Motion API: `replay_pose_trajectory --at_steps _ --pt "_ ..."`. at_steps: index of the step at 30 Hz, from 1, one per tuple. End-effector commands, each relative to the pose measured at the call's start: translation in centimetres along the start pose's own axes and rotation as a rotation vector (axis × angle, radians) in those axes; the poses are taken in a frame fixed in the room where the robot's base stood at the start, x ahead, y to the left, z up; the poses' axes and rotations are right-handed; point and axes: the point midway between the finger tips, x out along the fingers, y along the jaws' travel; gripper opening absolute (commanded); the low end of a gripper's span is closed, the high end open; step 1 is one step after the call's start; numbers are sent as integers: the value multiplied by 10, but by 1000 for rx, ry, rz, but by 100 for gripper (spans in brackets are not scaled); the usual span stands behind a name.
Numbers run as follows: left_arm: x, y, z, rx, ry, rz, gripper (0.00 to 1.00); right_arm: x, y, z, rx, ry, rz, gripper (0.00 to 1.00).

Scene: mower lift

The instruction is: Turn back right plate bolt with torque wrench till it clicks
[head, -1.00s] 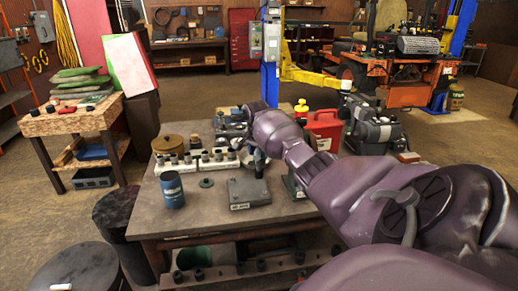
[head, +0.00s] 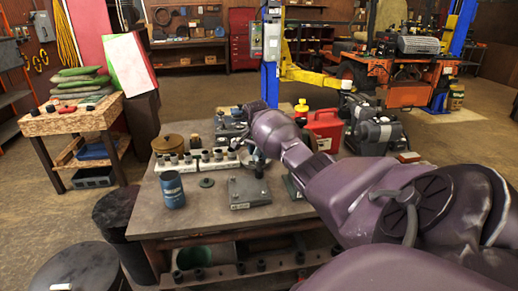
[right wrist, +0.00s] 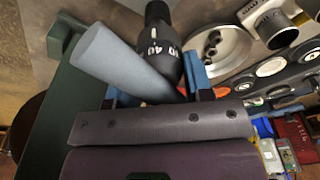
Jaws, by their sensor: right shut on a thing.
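The grey plate block (head: 250,191) lies on the workbench in the head view, with a label on its front face and small dark bolt heads on top. My right gripper (head: 256,145) is above and behind the plate. In the right wrist view my right gripper (right wrist: 160,92) has blue fingers shut on the torque wrench, whose black body (right wrist: 155,45) bears white numbers. A grey-blue cylinder (right wrist: 120,62) lies across the view beside the wrench; I cannot tell if it is part of it. The wrench's working end and its contact with any bolt are hidden. My left gripper is not in view.
On the workbench (head: 215,213) stand a blue can (head: 172,190), a white rack of sockets (head: 195,163) and a brown round tin (head: 168,144). A red fuel can (head: 324,130) and a dark machine (head: 371,130) are behind my arm.

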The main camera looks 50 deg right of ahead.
Motion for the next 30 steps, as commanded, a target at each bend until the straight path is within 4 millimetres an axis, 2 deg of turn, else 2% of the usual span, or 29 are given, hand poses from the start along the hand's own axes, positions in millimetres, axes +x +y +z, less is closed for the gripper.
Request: replay_pose_trajectory --at_steps 3,4,9,16,20,23,30 --pt "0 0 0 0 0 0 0 -4 -1 -1 -2 3 -7 0" --pt "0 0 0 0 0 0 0 -4 -1 -2 -2 4 -7 52" --pt "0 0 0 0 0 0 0 -2 -1 -1 -2 2 -4 77" --pt "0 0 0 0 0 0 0 2 1 1 -2 -2 3 77" --pt "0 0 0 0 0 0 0 -4 0 0 -2 -1 0 77" --pt "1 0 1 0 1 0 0 -15 0 0 -2 0 -2 77" --pt "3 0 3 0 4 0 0 -58 -1 -1 -3 2 -5 77"
